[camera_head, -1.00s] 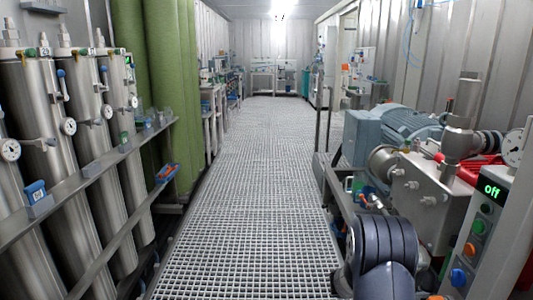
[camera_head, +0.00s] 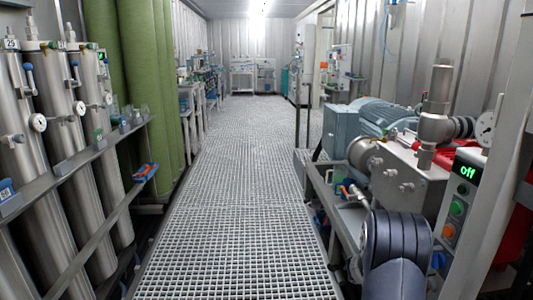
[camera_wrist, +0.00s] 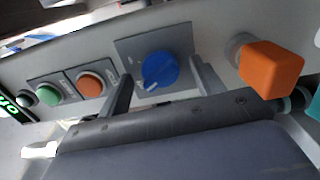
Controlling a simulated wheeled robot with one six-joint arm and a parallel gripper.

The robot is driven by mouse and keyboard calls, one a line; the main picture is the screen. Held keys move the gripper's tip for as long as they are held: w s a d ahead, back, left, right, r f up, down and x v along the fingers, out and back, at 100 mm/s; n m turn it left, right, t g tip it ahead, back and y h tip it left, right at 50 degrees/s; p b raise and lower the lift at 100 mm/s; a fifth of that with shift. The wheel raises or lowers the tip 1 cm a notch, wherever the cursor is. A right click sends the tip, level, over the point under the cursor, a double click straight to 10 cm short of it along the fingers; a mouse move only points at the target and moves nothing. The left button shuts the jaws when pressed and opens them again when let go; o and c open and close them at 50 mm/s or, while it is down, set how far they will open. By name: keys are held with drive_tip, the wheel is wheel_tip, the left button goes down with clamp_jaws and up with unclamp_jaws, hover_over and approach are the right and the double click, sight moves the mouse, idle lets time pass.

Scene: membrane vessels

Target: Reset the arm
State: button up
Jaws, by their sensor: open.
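My gripper (camera_wrist: 161,69) shows in the wrist view as two dark, narrow fingers set apart, one on each side of a blue knob (camera_wrist: 158,70). Nothing is seen held, and I cannot tell whether the fingers touch the knob. The knob sits on a grey control panel with a green button (camera_wrist: 48,94) and an orange button (camera_wrist: 90,84) to its left. In the head view my arm (camera_head: 397,245) stands at the lower right, beside the panel (camera_head: 465,195), whose display reads "off". My gripper is hidden there.
Pump machinery (camera_head: 400,175) stands on a frame behind my arm. An orange block-shaped handle (camera_wrist: 271,69) juts out right of the knob. Steel cylinders (camera_head: 60,140) and a rail line the left side. The grating floor (camera_head: 235,200) between is clear.

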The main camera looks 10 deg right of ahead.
drive_tip(key=m, duration=0.6)
drive_tip(key=shift+p, duration=0.3)
drive_tip(key=w+a+p, duration=0.1)
drive_tip(key=a, duration=0.9)
drive_tip(key=shift+a+m, duration=0.2)
drive_tip(key=shift+m, duration=0.1)
drive_tip(key=shift+w+f, duration=0.1)
drive_tip(key=shift+w, duration=0.05)
